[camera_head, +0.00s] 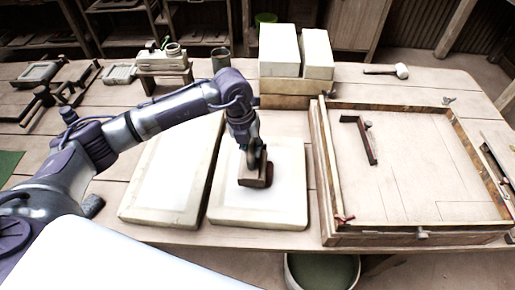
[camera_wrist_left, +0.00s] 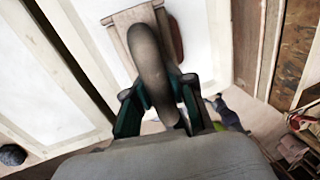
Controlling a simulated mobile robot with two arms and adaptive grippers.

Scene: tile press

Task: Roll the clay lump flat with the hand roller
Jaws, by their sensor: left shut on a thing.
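My left gripper (camera_head: 252,152) is shut on the handle of the hand roller (camera_head: 251,170), over the right-hand white slab (camera_head: 285,205). In the left wrist view the rounded grey-brown handle (camera_wrist_left: 148,60) stands between the dark green fingers of my left gripper (camera_wrist_left: 163,100), with a brown wooden part beyond it. A dark reddish-brown piece, which looks like the clay lump (camera_head: 269,174), shows at the roller's right side on the slab; it also shows in the left wrist view (camera_wrist_left: 175,38). The roller hides part of it, and I cannot tell whether they touch. My right gripper is not in view.
A second white slab (camera_head: 165,190) lies to the left. A wooden-framed tray (camera_head: 330,180) stands close on the right. Two white blocks (camera_head: 279,48) on a wooden base stand behind. A mallet (camera_head: 385,70) lies at the back right. A bucket (camera_head: 322,272) is below the front edge.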

